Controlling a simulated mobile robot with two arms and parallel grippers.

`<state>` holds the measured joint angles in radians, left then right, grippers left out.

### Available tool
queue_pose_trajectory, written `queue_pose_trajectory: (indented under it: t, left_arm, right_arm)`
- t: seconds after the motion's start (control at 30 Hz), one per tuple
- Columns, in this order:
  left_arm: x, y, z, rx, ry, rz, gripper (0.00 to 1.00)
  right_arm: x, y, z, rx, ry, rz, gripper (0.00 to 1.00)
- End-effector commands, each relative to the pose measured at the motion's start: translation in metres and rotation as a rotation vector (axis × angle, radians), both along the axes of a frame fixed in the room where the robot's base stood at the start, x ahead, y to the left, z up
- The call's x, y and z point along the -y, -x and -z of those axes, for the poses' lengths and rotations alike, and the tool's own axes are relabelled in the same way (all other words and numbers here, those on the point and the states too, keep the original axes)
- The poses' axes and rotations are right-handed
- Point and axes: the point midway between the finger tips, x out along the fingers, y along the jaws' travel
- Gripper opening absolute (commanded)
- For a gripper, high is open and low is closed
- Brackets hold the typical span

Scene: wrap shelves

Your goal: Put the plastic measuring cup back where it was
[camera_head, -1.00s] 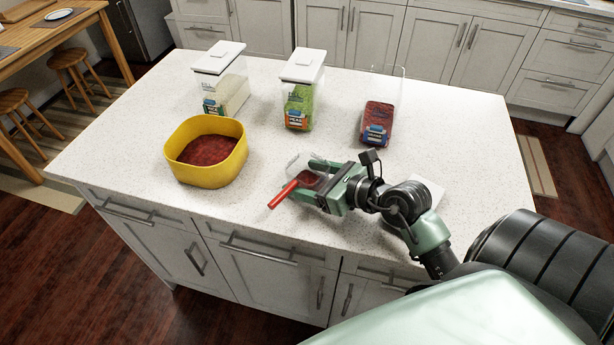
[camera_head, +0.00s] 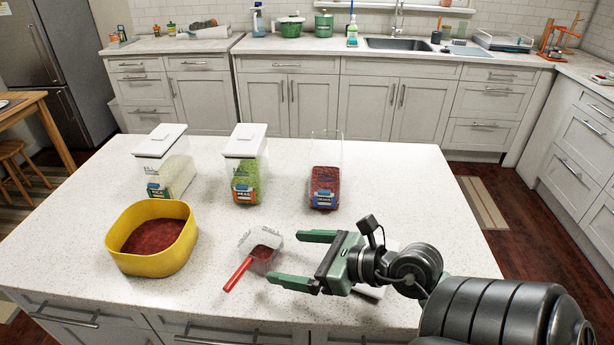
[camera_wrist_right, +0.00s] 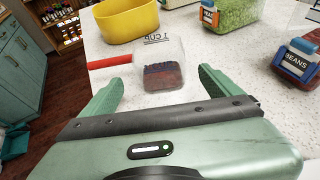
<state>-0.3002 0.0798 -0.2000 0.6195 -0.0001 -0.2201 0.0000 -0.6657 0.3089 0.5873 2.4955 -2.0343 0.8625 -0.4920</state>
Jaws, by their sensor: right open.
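The clear plastic measuring cup (camera_head: 262,250) with a red handle (camera_head: 238,274) sits on the island counter, with some dark red contents showing in it. My right gripper (camera_head: 288,258) is open, its fingers pointing left toward the cup. In the right wrist view the cup (camera_wrist_right: 160,65) is just ahead of the open fingers (camera_wrist_right: 160,90), with its red handle (camera_wrist_right: 110,60) to the left; the gripper is not closed on it. My left gripper is not in view.
A yellow bowl (camera_head: 152,256) of red beans stands left of the cup. Behind are a rice container (camera_head: 160,166), a green peas container (camera_head: 246,170) and an open beans container (camera_head: 325,186). A back counter with a sink (camera_head: 398,43) lies beyond.

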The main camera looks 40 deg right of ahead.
Motion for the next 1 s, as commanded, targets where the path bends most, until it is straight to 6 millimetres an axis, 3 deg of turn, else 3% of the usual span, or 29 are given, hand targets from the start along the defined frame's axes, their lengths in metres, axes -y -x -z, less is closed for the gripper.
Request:
queue_pose_trajectory:
  t: [0.2,0.67,1.0]
  left_arm:
    - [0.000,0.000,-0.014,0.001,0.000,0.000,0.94]
    - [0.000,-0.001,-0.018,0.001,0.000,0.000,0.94]
    - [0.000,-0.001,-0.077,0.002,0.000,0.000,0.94]
  right_arm:
    - [0.007,0.024,-0.012,-0.002,-0.001,-0.001,0.92]
    - [0.009,0.028,-0.016,0.001,0.001,0.000,0.92]
    - [0.009,0.028,-0.075,0.001,0.000,0.000,0.92]
